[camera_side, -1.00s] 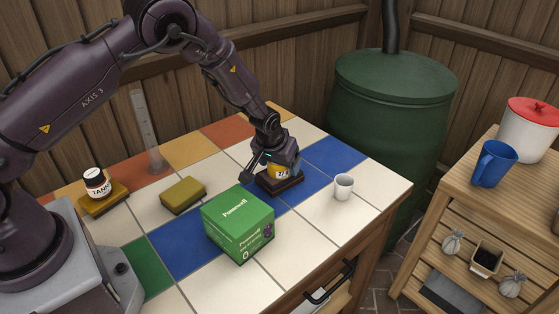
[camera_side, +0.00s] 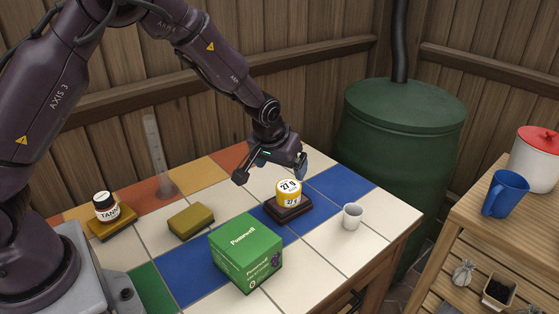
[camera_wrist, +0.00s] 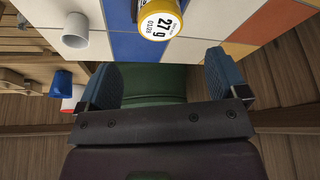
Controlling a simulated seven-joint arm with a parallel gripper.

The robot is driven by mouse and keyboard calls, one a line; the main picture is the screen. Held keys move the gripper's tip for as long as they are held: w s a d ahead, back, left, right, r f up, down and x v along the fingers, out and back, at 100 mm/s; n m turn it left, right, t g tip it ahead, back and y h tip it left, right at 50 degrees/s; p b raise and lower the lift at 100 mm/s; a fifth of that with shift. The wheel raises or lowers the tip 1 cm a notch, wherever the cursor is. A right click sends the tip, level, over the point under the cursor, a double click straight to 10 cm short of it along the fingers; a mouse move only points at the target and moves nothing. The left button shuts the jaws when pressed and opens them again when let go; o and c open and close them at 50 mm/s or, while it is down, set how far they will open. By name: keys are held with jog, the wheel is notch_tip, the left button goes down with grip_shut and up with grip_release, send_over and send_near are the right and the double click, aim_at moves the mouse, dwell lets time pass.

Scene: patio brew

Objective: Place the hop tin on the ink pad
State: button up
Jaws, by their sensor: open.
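The hop tin (camera_side: 288,193) is a small yellow tin with a white lid marked 27 g. It stands upright on the dark ink pad (camera_side: 275,212) on the tiled table. In the wrist view the tin (camera_wrist: 158,22) shows at the top edge, and the pad is not clear there. My gripper (camera_side: 272,173) is open and empty, above and behind the tin and apart from it. In the wrist view the blue fingertips of my gripper (camera_wrist: 163,80) are spread wide with nothing between them.
A green box (camera_side: 246,252) stands in front of the pad, and a white cup (camera_side: 352,216) stands to its right. A green barrel (camera_side: 400,150) stands behind the table.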

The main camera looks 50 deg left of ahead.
jog(key=s+d+r+m+h, duration=0.1)
jog(key=s+r, duration=0.5)
jog(key=r, duration=0.2)
jog(key=s+r+m+h, duration=0.1)
jog(key=s+r, duration=0.4)
jog(key=r, duration=0.3)
jog(key=s+r+m+t, duration=0.1)
jog(key=s+r, duration=0.4)
jog(key=s, duration=1.1)
jog(key=shift+s+d+m, duration=0.2)
jog(key=shift+s+m, duration=0.15)
jog(key=shift+m, duration=0.45)
